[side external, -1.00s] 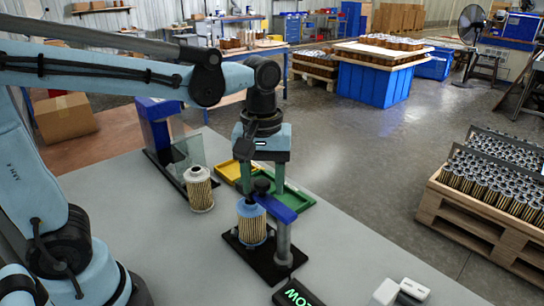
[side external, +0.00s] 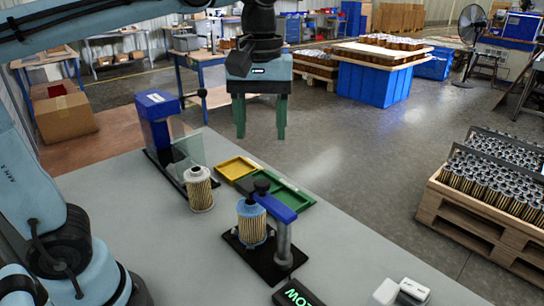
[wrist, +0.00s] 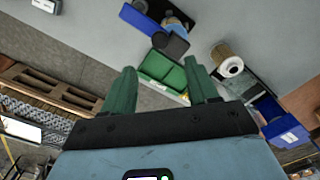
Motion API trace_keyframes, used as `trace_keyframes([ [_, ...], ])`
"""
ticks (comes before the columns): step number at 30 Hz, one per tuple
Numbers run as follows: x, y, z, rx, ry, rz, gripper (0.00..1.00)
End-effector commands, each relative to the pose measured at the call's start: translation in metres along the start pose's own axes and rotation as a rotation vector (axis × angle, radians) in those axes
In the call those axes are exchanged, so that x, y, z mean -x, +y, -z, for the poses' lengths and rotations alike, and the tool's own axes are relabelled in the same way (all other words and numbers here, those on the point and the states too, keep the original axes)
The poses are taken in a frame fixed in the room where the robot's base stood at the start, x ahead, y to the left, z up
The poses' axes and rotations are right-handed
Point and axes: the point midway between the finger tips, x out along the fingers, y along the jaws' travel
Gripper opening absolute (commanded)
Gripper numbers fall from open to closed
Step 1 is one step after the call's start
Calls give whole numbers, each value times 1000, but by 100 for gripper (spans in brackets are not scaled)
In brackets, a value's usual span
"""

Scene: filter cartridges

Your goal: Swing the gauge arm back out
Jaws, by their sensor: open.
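The gauge stand has a black base (side external: 272,262), a grey post (side external: 283,242) and a blue gauge arm (side external: 276,207) with a black knob (side external: 262,187) at its free end. A pleated filter cartridge (side external: 251,225) stands upright on the base. The arm's free end is at the cartridge's top; whether it is over or just behind it I cannot tell. The wrist view shows the blue arm (wrist: 139,18) and knob (wrist: 171,43) beyond my fingers. My gripper (side external: 260,134) is open and empty, above and behind the stand, touching nothing. Its fingertips (wrist: 160,66) are spread.
Another cartridge (side external: 200,195) stands left of the stand, near a blue device (side external: 157,120) with a clear panel. Yellow (side external: 236,166) and green (side external: 299,198) trays lie behind the stand. A dark lettered display (side external: 298,295) and white blocks (side external: 400,291) are at the front.

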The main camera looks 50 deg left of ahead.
Motion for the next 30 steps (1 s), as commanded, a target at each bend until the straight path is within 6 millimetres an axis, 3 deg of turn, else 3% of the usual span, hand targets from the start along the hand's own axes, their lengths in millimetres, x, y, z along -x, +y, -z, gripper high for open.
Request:
trace_keyframes([
  [18, -91, 0, 0, 0, 0, 0, 59],
  [30, -106, 0, 0, 0, 0, 0, 59],
])
